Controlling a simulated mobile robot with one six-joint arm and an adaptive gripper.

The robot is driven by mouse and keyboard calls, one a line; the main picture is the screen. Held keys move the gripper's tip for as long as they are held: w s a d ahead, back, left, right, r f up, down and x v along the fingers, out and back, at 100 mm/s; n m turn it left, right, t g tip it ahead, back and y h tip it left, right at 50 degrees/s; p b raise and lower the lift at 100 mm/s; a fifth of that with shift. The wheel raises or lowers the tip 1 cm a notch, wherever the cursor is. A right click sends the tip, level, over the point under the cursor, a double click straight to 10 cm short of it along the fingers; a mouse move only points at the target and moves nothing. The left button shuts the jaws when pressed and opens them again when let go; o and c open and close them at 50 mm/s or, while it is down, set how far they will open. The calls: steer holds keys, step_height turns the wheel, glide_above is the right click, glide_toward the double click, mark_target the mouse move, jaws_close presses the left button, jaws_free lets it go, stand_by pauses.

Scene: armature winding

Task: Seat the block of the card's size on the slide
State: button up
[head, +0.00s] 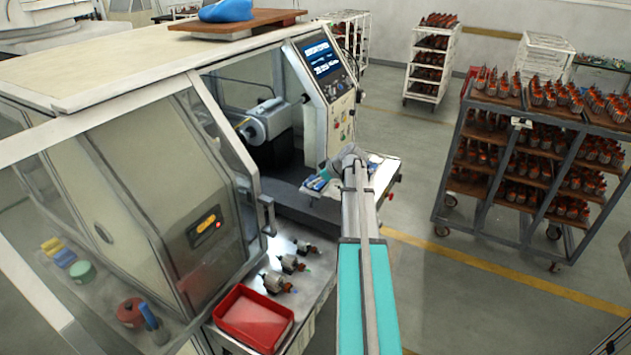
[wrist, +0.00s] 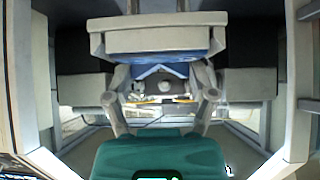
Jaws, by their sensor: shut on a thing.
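In the wrist view my gripper (wrist: 161,82) has one finger on each side of a blue block (wrist: 188,70) and is shut on it. The block has a V-shaped lower edge, and a wide pale grey bar partly covers it. I cannot tell whether they touch. In the head view the end of my arm is over a pale shelf (head: 383,180) at the machine's front. Small blue pieces (head: 318,182) show beside it; the fingertips are hidden or too small to make out. I cannot identify the slide for certain, nor read any card.
The winding machine (head: 90,60) stands open, with a grey cylinder (head: 268,120) inside and a lit screen (head: 320,57). A red tray (head: 254,318) and several armatures (head: 292,263) lie on the front bench. A loaded rack (head: 520,165) stands right; the floor between is clear.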

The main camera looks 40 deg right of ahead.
steer(key=shift+f, duration=0.25)
steer(key=o, duration=1.2)
steer(key=shift+r, duration=0.2)
